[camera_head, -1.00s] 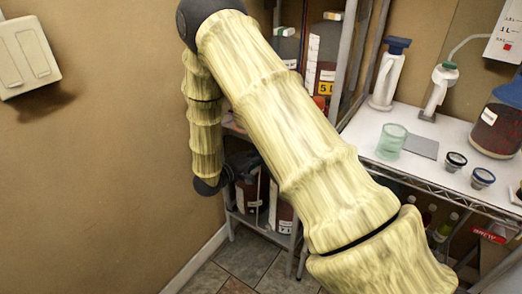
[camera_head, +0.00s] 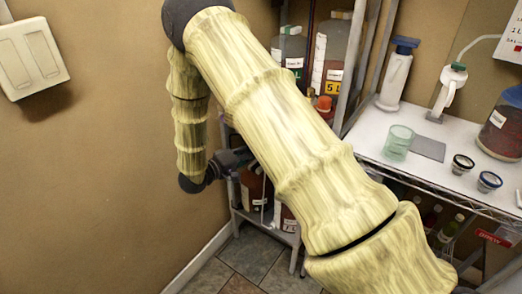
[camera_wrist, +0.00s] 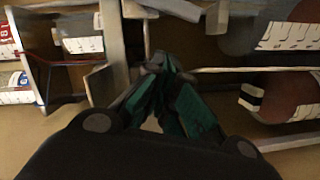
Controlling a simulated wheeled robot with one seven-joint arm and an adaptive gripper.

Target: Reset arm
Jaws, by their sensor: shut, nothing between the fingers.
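My gripper (camera_wrist: 158,68) shows in the wrist view with its dark green fingers drawn together at the tips. It is shut and I see nothing held between the fingers. It is in front of shelves with large bottles. In the head view my yellow arm crosses the middle of the picture, and its wrist end is low beside the left side of the shelf rack. The fingers cannot be made out in that view.
The metal shelf rack (camera_head: 295,247) holds large dark bottles (camera_head: 252,188). A white table (camera_head: 362,140) at the right carries a green glass (camera_head: 398,142), a grey square (camera_head: 428,148), two small cups (camera_head: 462,164) and a large jar (camera_head: 503,128).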

